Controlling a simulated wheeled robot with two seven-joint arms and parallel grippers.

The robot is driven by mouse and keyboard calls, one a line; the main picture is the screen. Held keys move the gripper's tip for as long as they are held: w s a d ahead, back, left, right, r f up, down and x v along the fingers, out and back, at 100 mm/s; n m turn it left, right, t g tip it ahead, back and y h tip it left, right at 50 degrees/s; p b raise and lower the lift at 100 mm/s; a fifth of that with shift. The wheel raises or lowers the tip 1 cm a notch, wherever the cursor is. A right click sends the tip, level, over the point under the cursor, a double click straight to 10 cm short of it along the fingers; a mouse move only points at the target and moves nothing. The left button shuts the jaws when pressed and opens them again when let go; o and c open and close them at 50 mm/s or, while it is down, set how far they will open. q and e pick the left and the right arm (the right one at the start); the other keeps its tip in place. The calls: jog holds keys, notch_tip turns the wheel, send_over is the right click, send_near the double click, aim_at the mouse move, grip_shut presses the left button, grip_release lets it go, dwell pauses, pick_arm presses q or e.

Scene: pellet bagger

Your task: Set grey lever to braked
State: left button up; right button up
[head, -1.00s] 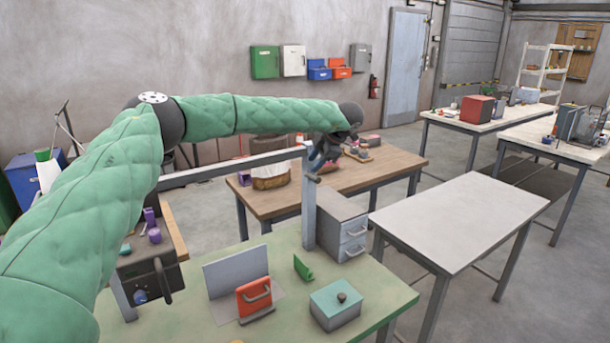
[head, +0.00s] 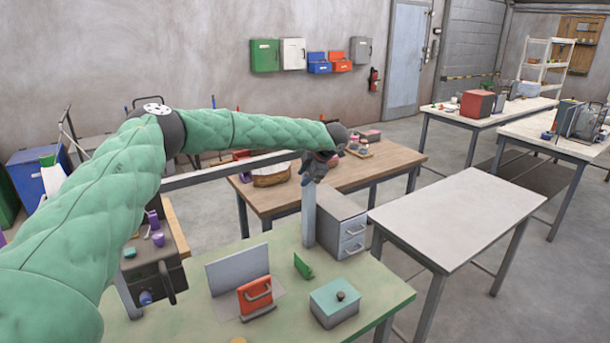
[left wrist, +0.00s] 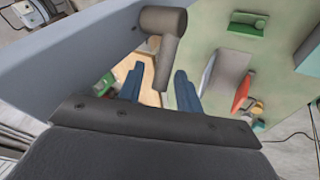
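A grey lever (left wrist: 172,60) with a thick round hub shows in the left wrist view, beside a grey frame beam (left wrist: 75,50). Its arm points down the picture, its lower end in the gap between my left gripper's two blue fingers (left wrist: 160,74). The fingers are apart; I see no clear contact with the lever. In the head view my left gripper (head: 311,174) is at the top of the grey upright post (head: 309,215), and it hides the lever there. My right gripper is in neither view.
A dark box with a black handle (head: 166,282) stands at left. The pale table (head: 460,212) is bare.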

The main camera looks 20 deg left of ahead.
pick_arm(q)
jog(key=shift+c, duration=0.2)
grip_shut()
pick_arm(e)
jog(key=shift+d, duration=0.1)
